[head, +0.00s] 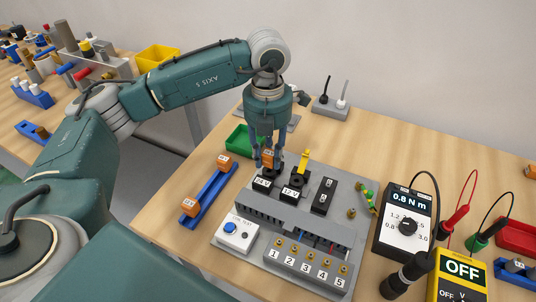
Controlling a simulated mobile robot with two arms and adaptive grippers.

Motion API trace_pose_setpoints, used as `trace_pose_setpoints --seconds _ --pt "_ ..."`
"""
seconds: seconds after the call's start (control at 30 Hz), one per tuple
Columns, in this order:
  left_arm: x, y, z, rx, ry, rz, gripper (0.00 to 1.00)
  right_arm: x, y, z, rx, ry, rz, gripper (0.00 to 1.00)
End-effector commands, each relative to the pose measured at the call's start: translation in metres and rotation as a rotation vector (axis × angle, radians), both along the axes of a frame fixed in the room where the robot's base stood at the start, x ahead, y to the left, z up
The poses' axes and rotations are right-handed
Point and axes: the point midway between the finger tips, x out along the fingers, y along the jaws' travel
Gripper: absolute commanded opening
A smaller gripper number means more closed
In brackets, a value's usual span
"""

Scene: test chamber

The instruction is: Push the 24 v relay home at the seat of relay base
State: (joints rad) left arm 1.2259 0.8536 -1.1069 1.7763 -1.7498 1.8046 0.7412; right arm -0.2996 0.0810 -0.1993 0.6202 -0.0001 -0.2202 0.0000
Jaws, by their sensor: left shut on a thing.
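My left gripper (268,158) points straight down over the left end of the grey relay base (335,234). It is shut on an orange relay (269,157), mostly hidden between the fingers. The relay is upright, directly above or at the black left seat, beside the label that seems to read 24 V (262,184). I cannot tell how deep it sits. The label 12 V (291,191) marks the middle black socket, and a third black socket (324,197) stands to its right. My right gripper is not in view.
A blue rail (208,196) with two orange blocks lies left of the base. A white button box (236,234) and numbered terminals (305,272) are in front. Meters (404,222) stand right; a green tray (243,139) lies behind left.

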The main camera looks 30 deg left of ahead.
Motion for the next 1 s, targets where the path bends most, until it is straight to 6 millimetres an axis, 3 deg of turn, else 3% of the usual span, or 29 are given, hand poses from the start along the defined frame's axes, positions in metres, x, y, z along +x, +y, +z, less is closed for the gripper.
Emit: trace_pose_setpoints --seconds 1.0 --pt "0.000 0.000 -0.023 -0.001 0.000 0.000 0.02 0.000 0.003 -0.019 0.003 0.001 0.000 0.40"
